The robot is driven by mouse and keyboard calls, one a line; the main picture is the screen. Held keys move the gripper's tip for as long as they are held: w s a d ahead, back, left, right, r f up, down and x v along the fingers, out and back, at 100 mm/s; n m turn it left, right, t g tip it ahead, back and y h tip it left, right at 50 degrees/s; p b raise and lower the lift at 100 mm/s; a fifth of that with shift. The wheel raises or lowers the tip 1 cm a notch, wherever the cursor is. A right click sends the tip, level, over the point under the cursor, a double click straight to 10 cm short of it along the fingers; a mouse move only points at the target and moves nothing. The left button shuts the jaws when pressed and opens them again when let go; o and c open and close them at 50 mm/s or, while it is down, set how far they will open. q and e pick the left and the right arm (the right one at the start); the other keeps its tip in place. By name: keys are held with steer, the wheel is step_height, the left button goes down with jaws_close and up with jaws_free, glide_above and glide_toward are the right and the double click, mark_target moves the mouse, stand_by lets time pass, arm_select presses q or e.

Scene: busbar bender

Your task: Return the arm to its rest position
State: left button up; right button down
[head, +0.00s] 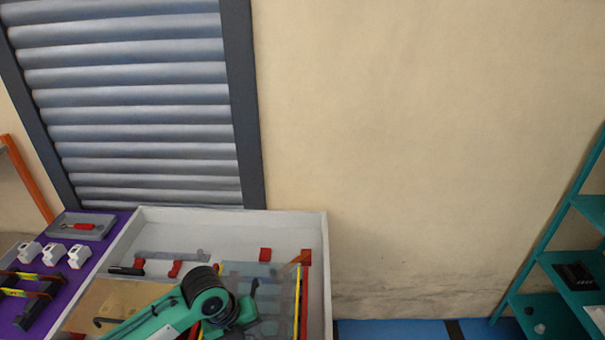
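A green arm with a black round joint (207,292) comes in from the lower left in the head view, and I take it to be my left arm. It reaches over the white-walled workbench tray (318,255). Small dark parts show just right of the joint, but I cannot make out the fingertips or whether anything is between them. My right arm and gripper are not in view. Under and beside the arm is a bending device with a clear greyish panel (280,284), red blocks (265,254) and a yellow-edged strip at its right.
A purple surface (82,262) at left holds several white blocks (53,254), a grey tray (95,231) with a red-handled tool, and dark racks with yellow strips. A teal shelf (548,260) stands at far right. A grey shutter (140,110) and bare wall are behind.

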arm_select(q)
steer(key=s+d+f+n+t+h, duration=0.1)
steer(key=s+d+f+n+t, duration=0.1)
steer(key=s+n, duration=0.85)
steer(key=s+a+f+n+y, duration=0.15)
steer(key=s+a+n, duration=0.35)
steer(key=n, duration=0.5)
steer(key=s+a+n+y, duration=0.3)
steer(key=s+a+n, duration=0.1)
steer(key=a+n, duration=0.45)
step_height(320, 180, down, 31)
steer(key=d, duration=0.1)
steer(key=s+a+f+g, duration=0.1)
steer(key=s+f, duration=0.8)
steer(key=f, duration=0.1)
steer(key=s+a+f+b, duration=0.1)
steer(key=s+a+f, duration=0.1)
steer(key=s+f, duration=0.8)
steer(key=shift+s+a+f+g, duration=0.25)
steer(key=shift+f+g, duration=0.15)
steer(key=shift+f, duration=0.15)
